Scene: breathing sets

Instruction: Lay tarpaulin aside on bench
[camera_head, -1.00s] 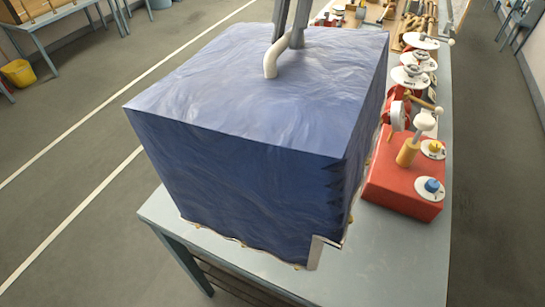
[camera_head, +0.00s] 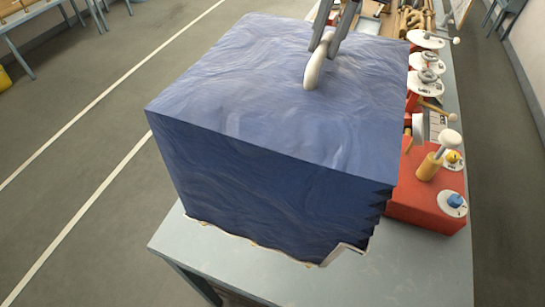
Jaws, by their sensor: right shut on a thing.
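The tarpaulin (camera_head: 270,140) is a blue, box-shaped cover with a pale lower edge, a notch at its front right lower corner and a cream handle (camera_head: 314,70) on top. My right gripper (camera_head: 322,48) comes in from the top and is shut on the handle. The tarpaulin is upright over the near part of the grey bench (camera_head: 420,270). I cannot tell whether its lower edge touches the bench top. What is under or behind it is hidden. My left gripper is not in view.
Right of the tarpaulin, a red block (camera_head: 425,205) with knobs and a yellow post stands on the bench, very close to its side. Several white-topped devices (camera_head: 426,40) line the bench behind. The near right bench top is bare. Another table (camera_head: 28,18) stands far left.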

